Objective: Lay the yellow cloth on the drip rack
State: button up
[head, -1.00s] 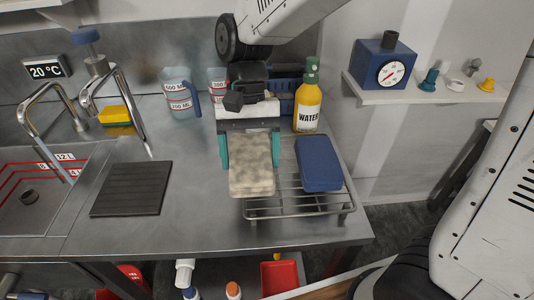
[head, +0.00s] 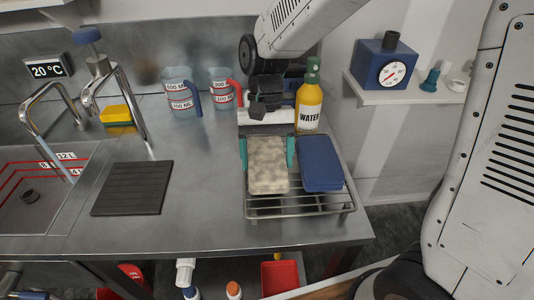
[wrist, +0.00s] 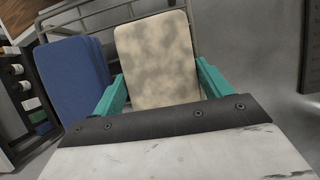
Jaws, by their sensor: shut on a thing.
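The yellow cloth (head: 267,168) is a pale, mottled, folded pad. My gripper (head: 266,152) is shut on it, one teal finger along each side. The wrist view also shows the cloth (wrist: 158,60) between the fingers (wrist: 160,90). The wire drip rack (head: 300,211) stands at the bench's front right. The cloth is over the rack's left part; I cannot tell whether it touches the wires. A folded blue cloth (head: 321,165) lies on the rack's right part, close beside the yellow one. It also shows at left in the wrist view (wrist: 72,78).
A yellow water bottle (head: 309,108) stands behind the rack. Two measuring jugs (head: 181,92) (head: 221,90) stand at the back. A dark ribbed mat (head: 132,188) lies left, near the sink and taps. Bare steel bench (head: 205,190) lies between mat and rack.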

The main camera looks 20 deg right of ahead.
jog(key=o, duration=0.9)
jog(key=a+v, duration=0.1)
jog(key=v, duration=1.1)
jog(key=s+d+t, duration=0.2)
jog(key=s+d, duration=0.3)
jog(key=s, duration=0.1)
jog(key=s+d+n+t, duration=0.1)
jog(key=s+d+t, duration=0.1)
jog(key=s+d, duration=0.3)
jog(key=s+d+n+t, duration=0.1)
jog(key=s+d, duration=0.3)
jog(key=s, duration=0.5)
jog(key=shift+d+t+h, duration=0.4)
jog(key=shift+t, duration=0.1)
